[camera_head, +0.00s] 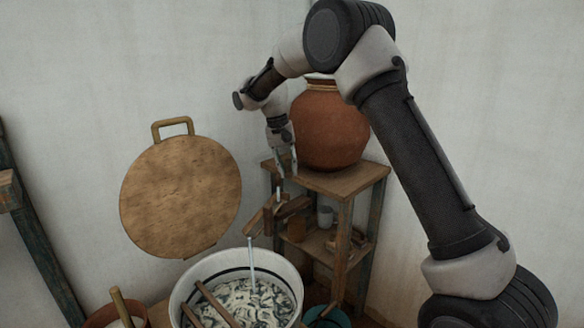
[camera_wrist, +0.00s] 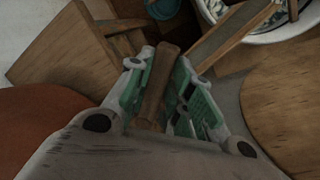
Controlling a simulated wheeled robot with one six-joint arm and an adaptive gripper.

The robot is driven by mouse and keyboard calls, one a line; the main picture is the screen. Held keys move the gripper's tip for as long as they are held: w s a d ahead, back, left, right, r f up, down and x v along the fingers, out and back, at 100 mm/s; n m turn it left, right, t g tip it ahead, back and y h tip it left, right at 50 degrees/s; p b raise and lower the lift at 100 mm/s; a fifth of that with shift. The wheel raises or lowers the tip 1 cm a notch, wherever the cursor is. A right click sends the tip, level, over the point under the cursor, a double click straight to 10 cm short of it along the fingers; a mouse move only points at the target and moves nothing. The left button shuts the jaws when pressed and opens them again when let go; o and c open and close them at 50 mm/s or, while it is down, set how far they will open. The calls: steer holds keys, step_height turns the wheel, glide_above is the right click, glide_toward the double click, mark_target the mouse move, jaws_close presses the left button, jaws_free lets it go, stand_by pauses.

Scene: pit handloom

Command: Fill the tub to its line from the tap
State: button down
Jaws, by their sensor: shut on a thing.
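The white tub (camera_head: 180,292) stands at the bottom centre in the head view, with a dark line around its inner wall. Pale, dark-streaked material and wooden sticks lie in it. A thin pale stream of water (camera_head: 252,262) falls into it from a wooden spout (camera_head: 257,222). The spout also shows in the wrist view (camera_wrist: 233,35), reaching toward the tub's rim. My gripper (camera_head: 286,172) is above the spout, in front of the clay pot. In the wrist view its fingers (camera_wrist: 160,85) are shut on a wooden handle (camera_wrist: 163,68). The water level against the line cannot be told.
A large clay pot (camera_head: 328,130) stands on a wooden stand (camera_head: 345,183) with small vessels on its lower shelf. A round wooden board (camera_head: 180,195) is behind the tub to the left. A teal bucket (camera_head: 327,318) stands right of the tub, and a brown vessel (camera_head: 103,317) left.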

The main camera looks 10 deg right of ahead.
steer(key=shift+w+a+m, duration=0.1)
steer(key=shift+a+m, duration=0.25)
steer(key=shift+m, duration=0.15)
steer(key=c, duration=1.3)
jaws_free()
steer(key=r, duration=0.4)
steer(key=a+r, duration=0.1)
steer(key=r, duration=0.3)
steer(key=a+r, duration=0.1)
steer(key=r, duration=0.2)
steer(key=shift+w+a+r, duration=0.15)
steer(key=shift+w+r, duration=0.15)
steer(key=shift+r, duration=0.1)
